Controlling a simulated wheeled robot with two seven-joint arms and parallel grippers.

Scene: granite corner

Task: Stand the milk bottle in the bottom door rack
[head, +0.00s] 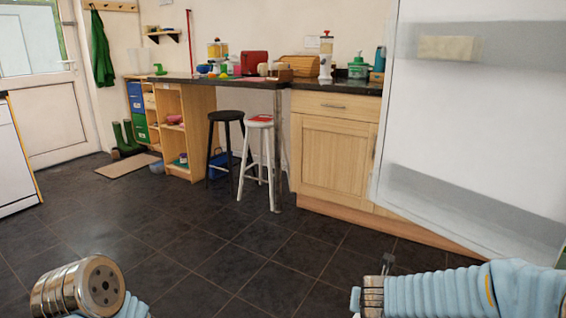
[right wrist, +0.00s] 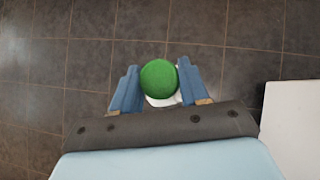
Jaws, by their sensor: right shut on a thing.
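In the right wrist view my right gripper (right wrist: 158,82) has its two blue fingers on either side of the milk bottle (right wrist: 158,78). The bottle shows as a round green cap, seen from above, with a little white body under it; the rest is hidden. Dark floor tiles show around it. In the head view the open fridge door (head: 480,125) stands at the right, its inner side facing me. Its bottom door rack (head: 470,212) is a pale translucent band low on the door and looks empty. The bottle cannot be made out there. My left gripper's jaws are not in view.
An upper door rack (head: 520,45) holds a beige block (head: 449,48). Left of the door is a wooden cabinet (head: 335,150) under a dark counter. A white stool (head: 258,150) and a black stool (head: 226,145) stand farther back. The tiled floor (head: 220,240) ahead is clear.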

